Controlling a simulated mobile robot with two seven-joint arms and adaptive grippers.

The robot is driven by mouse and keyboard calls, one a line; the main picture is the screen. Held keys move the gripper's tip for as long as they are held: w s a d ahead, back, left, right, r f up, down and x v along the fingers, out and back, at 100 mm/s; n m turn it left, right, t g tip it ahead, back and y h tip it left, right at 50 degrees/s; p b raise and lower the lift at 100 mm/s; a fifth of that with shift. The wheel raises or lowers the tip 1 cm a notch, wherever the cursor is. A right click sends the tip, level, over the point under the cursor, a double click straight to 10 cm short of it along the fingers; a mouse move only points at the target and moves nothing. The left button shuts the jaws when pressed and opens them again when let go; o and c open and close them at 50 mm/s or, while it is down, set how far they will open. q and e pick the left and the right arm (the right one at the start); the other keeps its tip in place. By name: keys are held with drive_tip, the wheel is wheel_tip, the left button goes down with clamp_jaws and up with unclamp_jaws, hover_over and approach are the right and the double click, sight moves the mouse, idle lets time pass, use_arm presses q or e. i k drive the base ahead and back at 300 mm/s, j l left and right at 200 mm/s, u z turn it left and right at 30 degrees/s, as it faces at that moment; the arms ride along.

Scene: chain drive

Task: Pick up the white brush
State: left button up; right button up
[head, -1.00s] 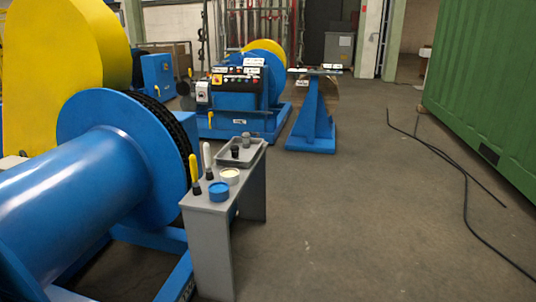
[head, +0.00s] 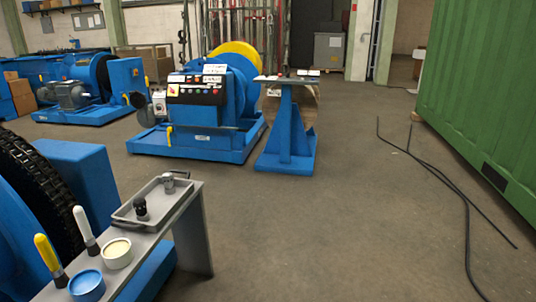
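The white brush (head: 84,228) stands upright, handle up and dark bristles down, on a narrow grey bench (head: 146,244) at the lower left of the head view. A yellow-handled brush (head: 48,256) stands to its left, nearer to me. A tub with cream contents (head: 117,252) is just right of the white brush, and a blue tub (head: 87,286) is in front. Neither of my grippers shows in the head view.
A grey tray (head: 153,203) with small dark and grey items sits at the bench's far end. A large blue drum with a black chain (head: 58,190) is left of the bench. Open floor lies to the right, with black cables (head: 466,215) beside a green container (head: 480,90).

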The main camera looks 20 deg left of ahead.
sight(94, 249)
drive_tip(key=i+l+u, duration=0.1)
drive_tip(key=i+u, duration=0.3)
drive_tip(key=i+l+u, duration=0.2)
drive_tip(key=u, duration=0.2)
drive_tip(key=i+l+u, duration=0.4)
drive_tip(key=k+j, duration=0.05)
drive_tip(key=j, duration=0.05)
